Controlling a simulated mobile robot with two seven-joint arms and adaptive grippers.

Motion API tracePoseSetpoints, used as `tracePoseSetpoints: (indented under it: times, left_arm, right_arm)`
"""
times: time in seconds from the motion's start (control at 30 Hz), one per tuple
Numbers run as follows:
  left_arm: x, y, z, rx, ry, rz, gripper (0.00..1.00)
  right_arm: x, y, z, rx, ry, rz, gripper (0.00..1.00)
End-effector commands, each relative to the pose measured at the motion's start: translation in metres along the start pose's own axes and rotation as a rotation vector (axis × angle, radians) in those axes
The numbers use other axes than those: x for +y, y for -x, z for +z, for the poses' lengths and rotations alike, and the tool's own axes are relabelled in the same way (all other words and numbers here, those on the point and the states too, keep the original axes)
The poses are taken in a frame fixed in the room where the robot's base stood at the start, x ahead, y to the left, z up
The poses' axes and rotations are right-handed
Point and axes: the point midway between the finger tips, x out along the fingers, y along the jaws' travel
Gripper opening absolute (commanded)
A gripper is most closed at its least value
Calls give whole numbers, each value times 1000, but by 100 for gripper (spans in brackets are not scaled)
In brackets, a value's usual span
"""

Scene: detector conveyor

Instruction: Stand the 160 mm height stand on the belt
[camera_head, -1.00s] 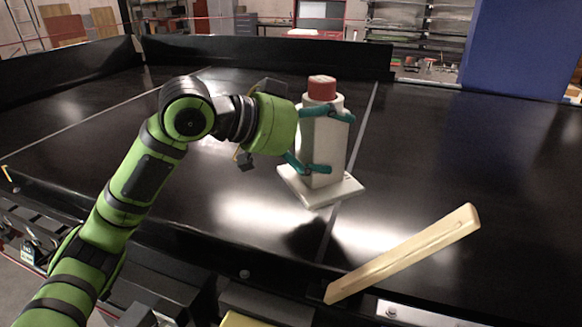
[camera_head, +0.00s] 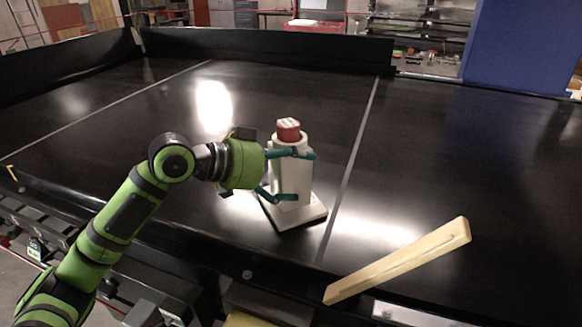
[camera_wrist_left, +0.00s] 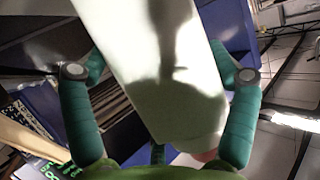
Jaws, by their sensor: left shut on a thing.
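The height stand (camera_head: 290,178) is a white column with a flat square base and a red top piece. It is upright over the black belt (camera_head: 430,160), just left of the pale seam line. Its base is at or very close to the belt surface; I cannot tell if it touches. My left gripper (camera_head: 302,177) is shut on the column from the left, with its teal fingers around it. In the left wrist view the white column (camera_wrist_left: 160,65) fills the space between the fingers. My right gripper is not in view.
A pale wooden bar (camera_head: 400,262) slants over the belt's near edge at the right. Low black walls (camera_head: 270,45) bound the belt at the back and left. A blue pillar (camera_head: 525,45) stands behind at the right. The belt around the stand is clear.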

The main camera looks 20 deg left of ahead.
Motion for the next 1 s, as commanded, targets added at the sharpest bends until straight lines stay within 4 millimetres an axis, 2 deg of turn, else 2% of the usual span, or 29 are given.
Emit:
tracePoseSetpoints:
  times: [0.17,0.2,0.67,0.77,1.0]
  left_arm:
    - [0,-1,2,4,-1,0,39]
    - [0,-1,2,0,0,0,100]
    - [-1,3,1,-1,0,-2,100]
    - [-2,16,3,-2,-1,-4,100]
    - [-2,67,5,-2,-2,-6,100]
  right_arm:
    - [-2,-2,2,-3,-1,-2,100]
    - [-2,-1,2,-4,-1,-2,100]
    - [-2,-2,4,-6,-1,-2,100]
    - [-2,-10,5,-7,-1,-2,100]
    - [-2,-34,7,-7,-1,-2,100]
